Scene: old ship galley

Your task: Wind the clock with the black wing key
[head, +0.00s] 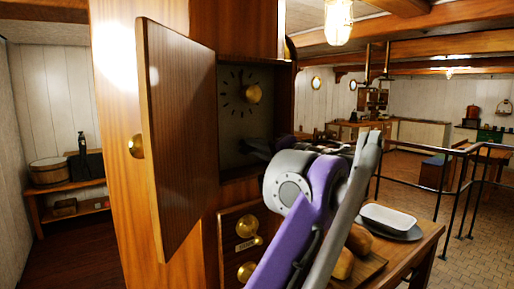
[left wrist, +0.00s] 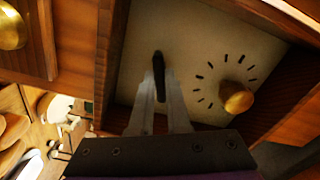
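The clock is a tall wooden case (head: 185,270) with its hinged door (head: 180,135) swung open toward the left. Inside is a pale face (head: 232,120) with black tick marks and a brass knob (head: 253,93). In the left wrist view the black wing key (left wrist: 158,66) stands at the face, left of the brass knob (left wrist: 238,98). My left gripper (left wrist: 159,80) has its two fingers close on either side of the key and appears shut on it. In the head view this gripper (head: 255,148) is dark and small inside the case, and my arm hides the key. My right gripper is not in view.
Below the opening is a wooden panel with brass knobs (head: 246,227). A table with bread (head: 357,240) and a white dish (head: 388,217) stands to the right. Railings (head: 425,185) run further right. A bench with a wooden tub (head: 48,171) is at the left.

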